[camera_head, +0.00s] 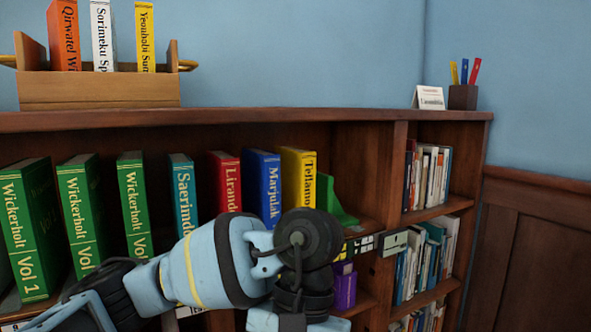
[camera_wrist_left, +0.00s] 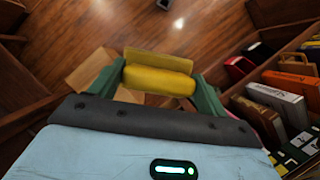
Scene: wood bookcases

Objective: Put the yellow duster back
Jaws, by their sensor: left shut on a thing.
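The duster is held in the air above the wooden floor. In the head view my left arm reaches in from the lower left in front of the bookcase (camera_head: 300,118); its fingers and the duster cannot be made out there. My right gripper is in neither view.
A wooden book carrier (camera_head: 100,90) with several books stands on the bookcase top. A pen cup (camera_head: 462,97) and small card (camera_head: 430,97) stand at its right end. Upright books and a green bookend (camera_head: 330,196) fill the upper shelf. A tan, box-like thing (camera_wrist_left: 88,72) lies behind the duster.

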